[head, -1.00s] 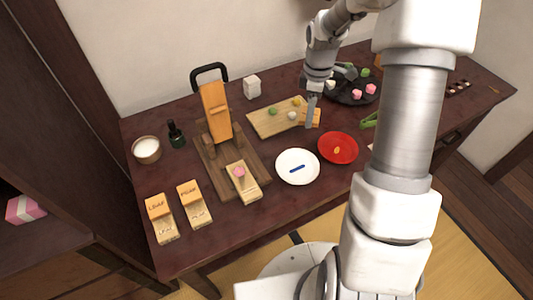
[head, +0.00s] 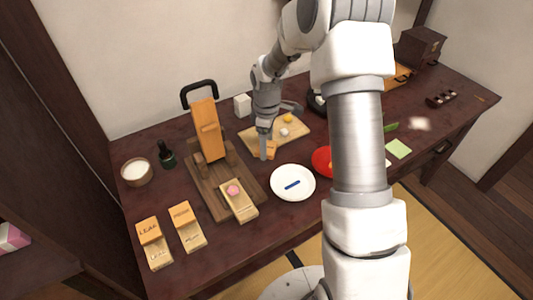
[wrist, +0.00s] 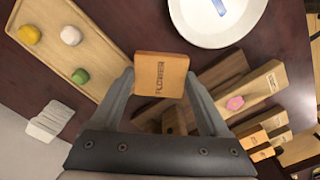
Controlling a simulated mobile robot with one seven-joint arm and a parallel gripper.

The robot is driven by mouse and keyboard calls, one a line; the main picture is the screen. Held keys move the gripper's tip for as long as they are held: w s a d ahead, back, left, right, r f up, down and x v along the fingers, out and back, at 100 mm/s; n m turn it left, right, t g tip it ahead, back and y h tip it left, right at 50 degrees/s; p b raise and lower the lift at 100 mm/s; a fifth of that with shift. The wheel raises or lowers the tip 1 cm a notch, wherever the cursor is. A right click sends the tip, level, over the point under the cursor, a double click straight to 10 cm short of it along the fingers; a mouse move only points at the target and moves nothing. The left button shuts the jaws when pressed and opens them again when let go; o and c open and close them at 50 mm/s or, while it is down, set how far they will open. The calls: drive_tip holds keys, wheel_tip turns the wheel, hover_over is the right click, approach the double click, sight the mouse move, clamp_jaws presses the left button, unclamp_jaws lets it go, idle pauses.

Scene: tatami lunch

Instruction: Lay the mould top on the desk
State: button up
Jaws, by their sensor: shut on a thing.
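The mould top, a light orange block marked FLOWER (wrist: 160,75), is between the fingertips of my gripper (wrist: 158,84) in the wrist view. My gripper is shut on it. In the head view my gripper (head: 266,152) holds the mould top (head: 271,149) by the front edge of the wooden board, left of the white plate. I cannot tell whether it touches the desk (head: 330,220). The open lower mould (head: 241,208) with a pink sweet (head: 232,190) lies at the front of the wooden press (head: 208,180).
The white plate (head: 306,187) with a blue strip lies close on the right. The board (head: 252,139) holds several coloured balls. LEAF (head: 149,230) and another mould (head: 181,213) stand front left. A bowl (head: 137,180) and bottle (head: 166,156) stand left. Desk between plate and press is bare.

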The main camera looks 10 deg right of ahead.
drive_tip(key=shift+f+b, duration=0.35)
drive_tip(key=shift+f, duration=1.65)
drive_tip(key=shift+f+b, duration=0.35)
drive_tip(key=shift+f, duration=0.2)
drive_tip(key=shift+f, duration=0.1)
